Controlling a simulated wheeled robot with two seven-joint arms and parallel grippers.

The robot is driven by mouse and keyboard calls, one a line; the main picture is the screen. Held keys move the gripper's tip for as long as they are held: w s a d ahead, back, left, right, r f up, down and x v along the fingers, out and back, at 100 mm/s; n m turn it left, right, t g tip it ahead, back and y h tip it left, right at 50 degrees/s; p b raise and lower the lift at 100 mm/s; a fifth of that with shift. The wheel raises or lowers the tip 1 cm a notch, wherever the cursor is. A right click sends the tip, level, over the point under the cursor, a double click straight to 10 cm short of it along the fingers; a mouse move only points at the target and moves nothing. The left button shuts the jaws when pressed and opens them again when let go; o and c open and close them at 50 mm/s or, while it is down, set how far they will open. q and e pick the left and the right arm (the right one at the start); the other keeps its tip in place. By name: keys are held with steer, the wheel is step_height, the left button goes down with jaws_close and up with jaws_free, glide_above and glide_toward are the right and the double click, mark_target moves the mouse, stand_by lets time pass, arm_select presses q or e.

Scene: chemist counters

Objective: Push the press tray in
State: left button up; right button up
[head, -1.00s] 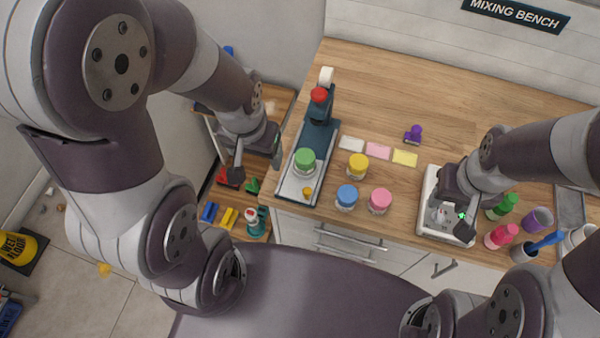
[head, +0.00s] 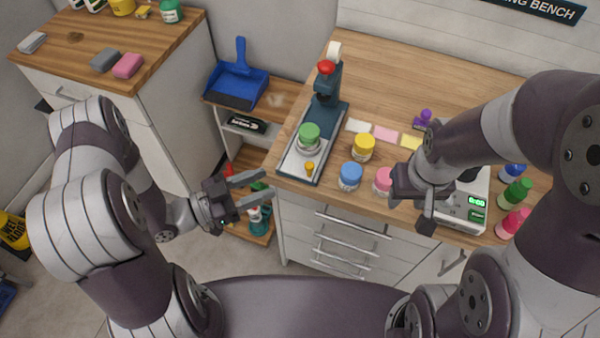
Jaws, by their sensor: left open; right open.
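The dark teal press (head: 325,90) with a red knob on top stands near the bench's left side. Its pale tray (head: 293,164) sticks out toward the front edge. A green-lidded jar (head: 309,135) stands on the tray, with a small orange knob (head: 309,168) at its front end. My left gripper (head: 264,187) is open and empty, left of the tray's front end and apart from it, off the bench's left front corner. My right gripper (head: 412,212) is open by the bench's front edge, in front of the pink jar and the scale. Its fingers are partly hidden.
A yellow jar (head: 363,148), a blue jar (head: 349,176) and a pink jar (head: 383,181) stand right of the press. A white scale (head: 470,205) and several coloured bottles stand further right. A low shelf with a blue dustpan (head: 236,84) is at the left.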

mark_target(310, 163)
arm_select(q)
steer(key=p+x, duration=0.2)
steer(key=x, duration=1)
jaws_close()
